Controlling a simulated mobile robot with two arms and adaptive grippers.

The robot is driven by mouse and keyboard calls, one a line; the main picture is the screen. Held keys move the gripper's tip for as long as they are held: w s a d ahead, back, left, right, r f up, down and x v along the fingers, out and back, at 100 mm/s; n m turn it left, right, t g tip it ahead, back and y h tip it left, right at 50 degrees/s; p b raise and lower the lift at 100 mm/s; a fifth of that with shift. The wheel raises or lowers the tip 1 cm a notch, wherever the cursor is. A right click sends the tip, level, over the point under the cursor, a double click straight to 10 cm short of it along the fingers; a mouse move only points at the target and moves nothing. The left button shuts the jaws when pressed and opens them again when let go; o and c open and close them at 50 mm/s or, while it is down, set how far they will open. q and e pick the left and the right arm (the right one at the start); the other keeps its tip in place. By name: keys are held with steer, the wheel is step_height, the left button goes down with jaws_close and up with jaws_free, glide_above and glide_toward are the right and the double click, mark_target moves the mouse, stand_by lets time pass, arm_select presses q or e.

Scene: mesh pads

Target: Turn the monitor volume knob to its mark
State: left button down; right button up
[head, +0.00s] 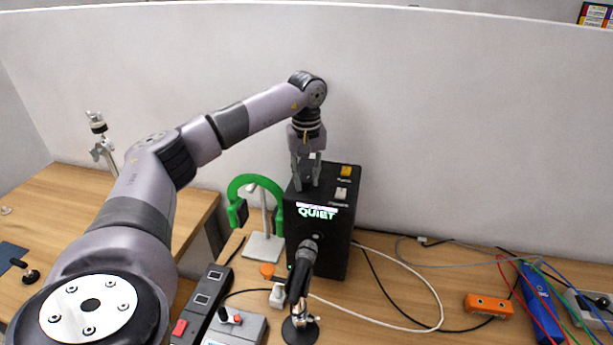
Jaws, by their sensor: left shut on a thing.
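The monitor (322,250) is a black box standing upright on the wooden desk, with "QUIET" lit in pale green on its upper front. My left gripper (306,184) reaches down from above to the left part of the box's top. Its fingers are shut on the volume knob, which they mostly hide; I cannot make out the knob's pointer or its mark. A yellow switch (346,171) and a pale switch (341,194) sit on the top, to the right of the fingers. My right gripper is not in view.
A black microphone (302,268) on a stand is close in front of the monitor. Green headphones (240,196) hang on a stand to its left. Control boxes (208,300) lie front left. Cables, an orange box (488,306) and a blue box (541,305) lie right. A pale wall (450,130) is behind.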

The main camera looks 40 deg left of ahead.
mark_target(307, 180)
arm_select(q)
steer(key=shift+w+r, duration=0.1)
steer(key=shift+r, duration=0.05)
steer(key=c, duration=1.3)
jaws_free()
step_height(307, 180, up, 12)
steer(key=shift+f, duration=0.2)
